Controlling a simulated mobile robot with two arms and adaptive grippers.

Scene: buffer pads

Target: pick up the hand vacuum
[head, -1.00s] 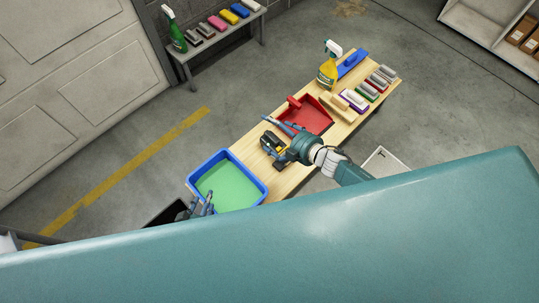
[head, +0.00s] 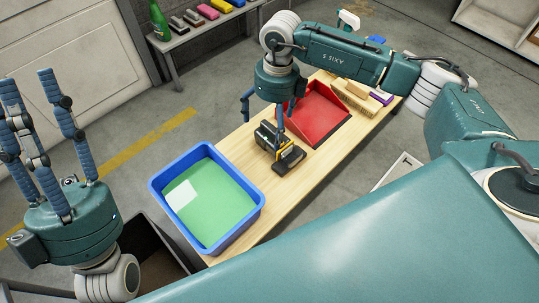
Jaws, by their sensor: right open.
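The hand vacuum (head: 287,157), dark with a yellow part, lies on the wooden table between the blue tub and the red dustpan. My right gripper (head: 264,122) points down just above it, open. One finger hangs to the left of the vacuum and another comes down in front of its upper part, partly hiding it. I cannot tell whether a finger touches it. My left gripper (head: 42,90) is at the left edge, away from the table, with its fingers pointing up, spread and empty.
A blue tub (head: 158,186) with a green inside stands at the table's near left end. A red dustpan (head: 318,118) lies right of the vacuum. Brushes (head: 355,98) lie farther back. A side bench (head: 200,42) holds a green bottle and several blocks. Bare table (head: 290,195) shows in front.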

